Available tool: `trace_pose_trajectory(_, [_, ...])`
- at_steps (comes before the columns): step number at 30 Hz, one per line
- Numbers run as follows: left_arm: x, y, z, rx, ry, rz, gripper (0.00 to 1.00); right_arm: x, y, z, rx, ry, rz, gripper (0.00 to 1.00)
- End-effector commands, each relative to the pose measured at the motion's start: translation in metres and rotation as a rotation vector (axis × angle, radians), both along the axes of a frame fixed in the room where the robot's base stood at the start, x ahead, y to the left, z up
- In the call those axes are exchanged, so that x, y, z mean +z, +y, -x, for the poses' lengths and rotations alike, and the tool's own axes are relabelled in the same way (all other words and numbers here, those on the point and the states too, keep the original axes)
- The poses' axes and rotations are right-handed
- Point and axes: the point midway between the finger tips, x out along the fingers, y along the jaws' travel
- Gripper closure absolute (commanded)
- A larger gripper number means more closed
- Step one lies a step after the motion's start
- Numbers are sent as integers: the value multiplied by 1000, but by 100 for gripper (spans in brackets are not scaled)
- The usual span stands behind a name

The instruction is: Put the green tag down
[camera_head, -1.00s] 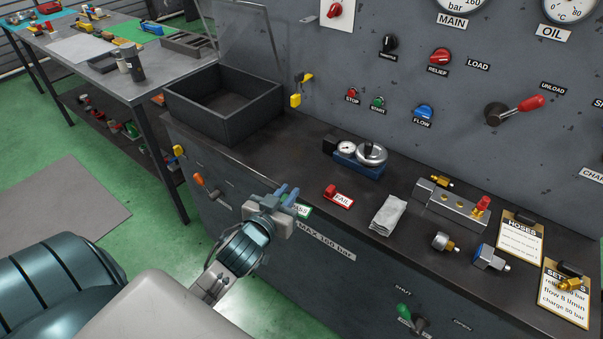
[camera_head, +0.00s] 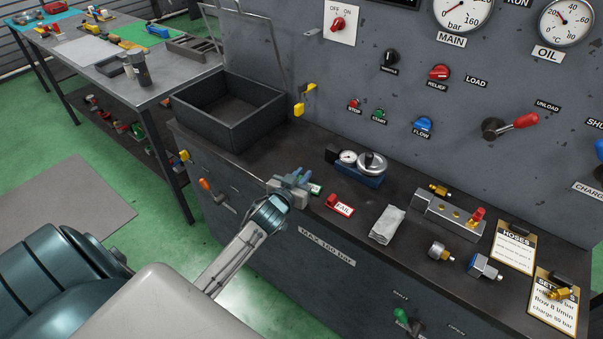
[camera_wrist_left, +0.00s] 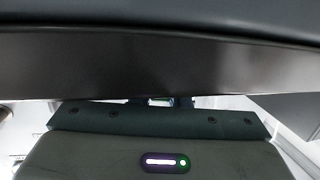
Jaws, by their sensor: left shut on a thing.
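My left gripper (camera_head: 303,177) is at the front edge of the bench top (camera_head: 262,163), shut on the green tag (camera_head: 315,188). Only a small green and white end of the tag shows, to the right of the fingers; the rest is hidden. I cannot tell whether the tag touches the bench top. The red FAIL tag (camera_head: 341,206) lies just to the right of it. In the left wrist view the fingertips (camera_wrist_left: 171,101) are mostly hidden behind a dark edge, and the tag does not show. My right gripper is not in view.
An open dark box (camera_head: 227,128) stands to the left on the bench. A gauge on a blue base (camera_head: 359,170) is behind, and a folded cloth (camera_head: 387,225) and a metal block (camera_head: 447,215) are to the right. Bare bench lies between box and gauge.

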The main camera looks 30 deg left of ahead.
Motion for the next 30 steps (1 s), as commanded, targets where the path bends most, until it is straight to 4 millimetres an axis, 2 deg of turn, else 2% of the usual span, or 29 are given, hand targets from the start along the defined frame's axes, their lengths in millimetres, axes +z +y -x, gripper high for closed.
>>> trace_pose_trajectory(11, [-6, 0, 0, 0, 0, 0, 100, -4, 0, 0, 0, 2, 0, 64])
trace_pose_trajectory(12, [-5, 0, 0, 0, 0, 0, 79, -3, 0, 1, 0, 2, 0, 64])
trace_pose_trajectory(15, [-5, 0, 0, 0, 0, 0, 63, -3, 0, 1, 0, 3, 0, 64])
trace_pose_trajectory(25, [-7, 0, 1, 0, 0, 0, 63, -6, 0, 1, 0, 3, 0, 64])
trace_pose_trajectory(30, [-6, -3, 21, 0, 0, -2, 63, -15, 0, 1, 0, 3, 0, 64])
